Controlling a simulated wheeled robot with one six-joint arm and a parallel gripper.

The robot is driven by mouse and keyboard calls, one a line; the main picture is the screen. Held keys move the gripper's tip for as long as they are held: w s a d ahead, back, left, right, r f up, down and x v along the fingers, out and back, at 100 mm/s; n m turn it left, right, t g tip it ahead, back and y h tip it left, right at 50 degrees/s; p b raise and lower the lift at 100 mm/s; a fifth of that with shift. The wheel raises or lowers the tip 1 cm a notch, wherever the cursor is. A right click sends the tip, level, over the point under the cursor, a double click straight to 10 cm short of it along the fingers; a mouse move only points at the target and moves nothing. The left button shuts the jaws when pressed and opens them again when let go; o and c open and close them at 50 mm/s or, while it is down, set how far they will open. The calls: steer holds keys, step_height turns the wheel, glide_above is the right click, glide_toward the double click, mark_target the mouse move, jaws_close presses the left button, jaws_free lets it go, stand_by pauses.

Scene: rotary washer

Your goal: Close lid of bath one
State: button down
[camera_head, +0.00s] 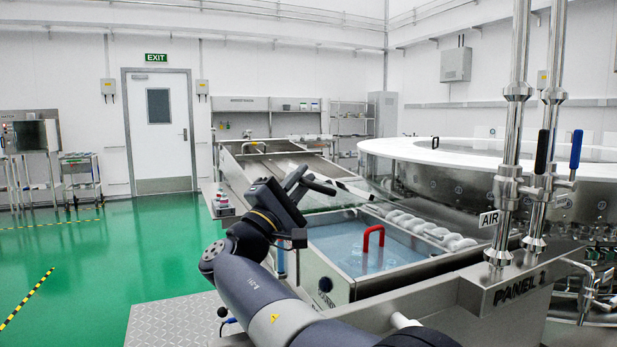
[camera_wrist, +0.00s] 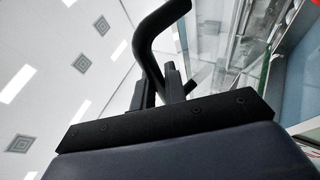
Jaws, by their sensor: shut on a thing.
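My gripper (camera_head: 300,180) is above the left edge of the near bath (camera_head: 345,283), which holds blue water. In the wrist view my gripper (camera_wrist: 163,84) is shut on a black curved handle (camera_wrist: 143,42), which rises between the fingers and bends right. The handle also shows as a short dark bar (camera_head: 321,187) in the head view. A clear, glass-like panel (camera_wrist: 222,35) lies behind the handle in the wrist view; I cannot tell its tilt or whether it joins the handle. A red handle (camera_head: 373,238) stands over the blue water.
A steel panel marked PANEL 2 (camera_head: 520,287) and vertical pipes (camera_head: 508,130) stand at the right. White coiled hose (camera_head: 425,228) lies behind the bath. A large round washer (camera_head: 470,152) is beyond.

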steer(key=shift+a+f, duration=0.1)
steer(key=shift+f, duration=0.1)
steer(key=c, duration=1.5)
jaws_free()
steer(key=shift+o, duration=0.2)
steer(key=shift+s+a+f, duration=0.15)
steer(key=s+a, duration=0.8)
steer(key=s, duration=0.1)
steer(key=shift+s+a+f, duration=0.15)
steer(key=shift+s+a, duration=0.05)
steer(key=shift+s, duration=0.15)
steer(key=shift+w+d, duration=0.1)
steer(key=shift+w, duration=0.05)
